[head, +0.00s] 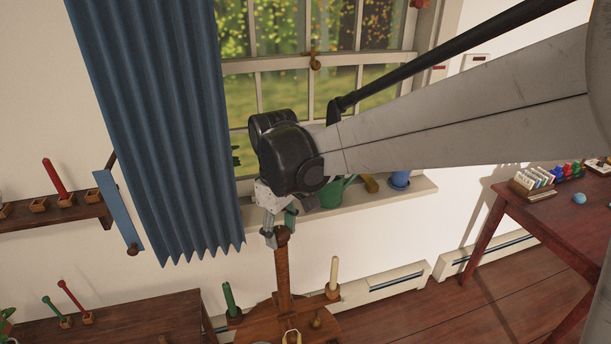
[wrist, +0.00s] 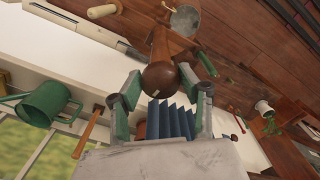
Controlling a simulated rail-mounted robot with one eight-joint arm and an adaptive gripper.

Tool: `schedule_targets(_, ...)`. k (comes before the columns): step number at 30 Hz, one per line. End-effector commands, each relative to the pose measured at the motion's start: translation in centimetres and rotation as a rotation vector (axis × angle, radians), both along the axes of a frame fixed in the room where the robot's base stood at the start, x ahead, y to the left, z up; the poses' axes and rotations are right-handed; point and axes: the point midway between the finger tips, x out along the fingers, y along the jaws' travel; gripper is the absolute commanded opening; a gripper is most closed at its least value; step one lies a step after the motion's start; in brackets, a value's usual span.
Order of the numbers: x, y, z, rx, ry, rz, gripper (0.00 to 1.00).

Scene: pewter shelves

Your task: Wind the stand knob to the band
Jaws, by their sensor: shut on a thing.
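The stand (head: 283,275) is a brown wooden post rising from a round wooden base (head: 262,327) at the bottom middle of the head view. Its dark brown round knob (head: 283,235) sits at the post's top. In the wrist view the knob (wrist: 160,78) shows end-on with a small pale mark on its face. My gripper (head: 279,228) points down at the post's top, shut on the knob. Its green-padded fingers (wrist: 161,75) stand on either side of the knob in the wrist view. I cannot make out a band.
Green (head: 229,297) and cream (head: 333,273) pegs stand on the stand's base. A blue curtain (head: 150,110) hangs at left, beside the window. A green watering can (head: 338,190) and a blue pot (head: 400,179) are on the sill. A red-brown table (head: 545,212) is at right.

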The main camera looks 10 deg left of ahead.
Motion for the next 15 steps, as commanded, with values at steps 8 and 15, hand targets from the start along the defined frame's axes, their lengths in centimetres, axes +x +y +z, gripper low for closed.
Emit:
schedule_targets(8,-0.05,0.06,-0.14,0.000,0.000,-0.245,0.10)
schedule_targets(15,-0.08,0.12,-0.10,0.000,0.000,-0.473,0.10)
